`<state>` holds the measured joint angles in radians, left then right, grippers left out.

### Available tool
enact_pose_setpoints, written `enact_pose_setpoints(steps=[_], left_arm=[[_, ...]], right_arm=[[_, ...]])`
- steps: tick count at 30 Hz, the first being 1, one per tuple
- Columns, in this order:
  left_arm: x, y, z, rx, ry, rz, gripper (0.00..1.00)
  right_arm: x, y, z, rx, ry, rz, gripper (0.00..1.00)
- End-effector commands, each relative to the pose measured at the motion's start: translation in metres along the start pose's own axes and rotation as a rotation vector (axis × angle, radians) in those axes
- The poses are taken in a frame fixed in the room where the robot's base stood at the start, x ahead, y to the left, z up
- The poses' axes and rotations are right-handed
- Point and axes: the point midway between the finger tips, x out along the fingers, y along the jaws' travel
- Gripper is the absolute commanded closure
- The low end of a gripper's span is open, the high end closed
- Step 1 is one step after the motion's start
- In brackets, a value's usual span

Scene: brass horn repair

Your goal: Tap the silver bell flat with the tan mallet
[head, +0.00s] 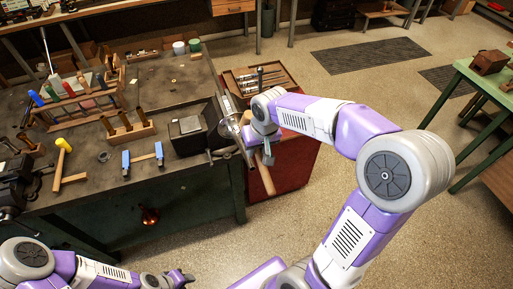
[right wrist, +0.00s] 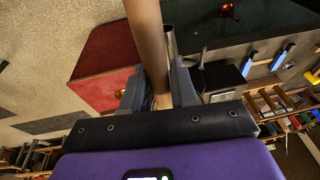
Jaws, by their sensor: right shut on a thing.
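My right gripper (head: 266,158) is shut on a tan wooden handle (head: 268,182), taken to be the mallet's, beside the bench's right edge. In the right wrist view the tan shaft (right wrist: 147,45) rises from between the fingers (right wrist: 155,92) to the top edge; its far end is out of view. A silver, round-rimmed piece that looks like the bell (head: 230,126) is at the bench's right edge, just left of my right gripper. I cannot tell whether the mallet touches it. My left gripper (head: 182,278) is low at the left, apart from the bench, its opening unclear.
The dark bench (head: 95,205) carries a black block (head: 188,125), a yellow-headed mallet (head: 63,146), blue-ended supports (head: 142,159) and wooden tool racks. A red cabinet (head: 295,165) stands close under my right forearm. A green table (head: 470,95) is far right; floor between is clear.

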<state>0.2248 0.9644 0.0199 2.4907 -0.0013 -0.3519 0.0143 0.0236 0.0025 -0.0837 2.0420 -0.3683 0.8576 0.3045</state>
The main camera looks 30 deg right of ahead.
Motion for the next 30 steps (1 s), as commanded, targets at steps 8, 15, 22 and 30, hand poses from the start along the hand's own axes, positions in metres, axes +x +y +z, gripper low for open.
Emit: enact_pose_setpoints(steps=[8,15,22,30], left_arm=[[0.000,0.000,0.000,0.000,0.000,0.000,0.61],[0.001,0.000,0.000,0.000,0.000,0.000,0.61],[0.016,-0.006,-0.001,0.000,0.000,0.000,0.61],[0.019,-0.007,-0.001,0.000,0.000,0.000,0.61]], right_arm=[[-0.001,0.000,0.000,0.000,0.002,-0.001,1.00],[0.000,0.000,-0.001,0.000,0.002,-0.001,1.00],[0.021,-0.003,0.000,-0.001,0.002,0.000,1.00],[0.026,-0.004,0.000,0.000,0.001,0.000,1.00]])
